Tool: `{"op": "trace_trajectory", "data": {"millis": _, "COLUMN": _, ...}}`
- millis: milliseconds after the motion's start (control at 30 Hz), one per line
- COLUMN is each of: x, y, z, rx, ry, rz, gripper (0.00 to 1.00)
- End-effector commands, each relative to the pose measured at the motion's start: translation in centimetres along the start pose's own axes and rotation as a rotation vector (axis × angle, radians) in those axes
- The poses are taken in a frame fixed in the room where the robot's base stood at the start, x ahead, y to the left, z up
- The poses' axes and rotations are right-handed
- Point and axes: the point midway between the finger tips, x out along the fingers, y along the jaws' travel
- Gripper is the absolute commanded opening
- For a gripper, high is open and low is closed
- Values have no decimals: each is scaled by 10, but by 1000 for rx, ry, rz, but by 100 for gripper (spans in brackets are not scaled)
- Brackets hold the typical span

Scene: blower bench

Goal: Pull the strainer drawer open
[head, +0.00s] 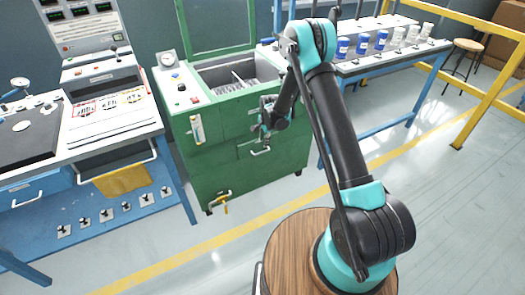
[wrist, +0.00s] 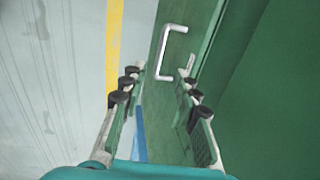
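The strainer drawer (head: 245,152) is a green front panel on the green machine, with a pale bar handle (head: 261,151). In the head view it looks flush with the cabinet. In the wrist view the handle (wrist: 166,48) is a white U-shaped bar on the green face, ahead of my gripper's fingertips. My gripper (wrist: 160,75) is open, its two fingers apart with nothing between them. In the head view my gripper (head: 266,130) is in front of the cabinet, just above the handle. The fingers are not touching the handle in the wrist view.
The green machine (head: 222,180) has an open basin on top and a brass tap (head: 225,203) low on its front. A blue bench (head: 112,130) stands left. A blue table with blue and white containers (head: 362,43) stands right. The floor before the machine is clear.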

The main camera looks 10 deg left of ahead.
Motion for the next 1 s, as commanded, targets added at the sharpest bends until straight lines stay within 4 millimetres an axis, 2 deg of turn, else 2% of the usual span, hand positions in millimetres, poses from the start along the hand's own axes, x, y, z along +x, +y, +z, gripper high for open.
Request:
{"op": "trace_trajectory", "data": {"millis": 300, "x": 54, "y": 0, "z": 0, "rx": 0, "ry": 0, "rz": 0, "gripper": 31}}
{"op": "trace_trajectory", "data": {"millis": 500, "x": 77, "y": 0, "z": 0, "rx": 0, "ry": 0, "rz": 0, "gripper": 31}}
{"op": "trace_trajectory", "data": {"millis": 700, "x": 86, "y": 0, "z": 0, "rx": 0, "ry": 0, "rz": 0, "gripper": 31}}
{"op": "trace_trajectory", "data": {"millis": 967, "x": 86, "y": 0, "z": 0, "rx": 0, "ry": 0, "rz": 0, "gripper": 31}}
{"op": "trace_trajectory", "data": {"millis": 1000, "x": 86, "y": 0, "z": 0, "rx": 0, "ry": 0, "rz": 0, "gripper": 26}}
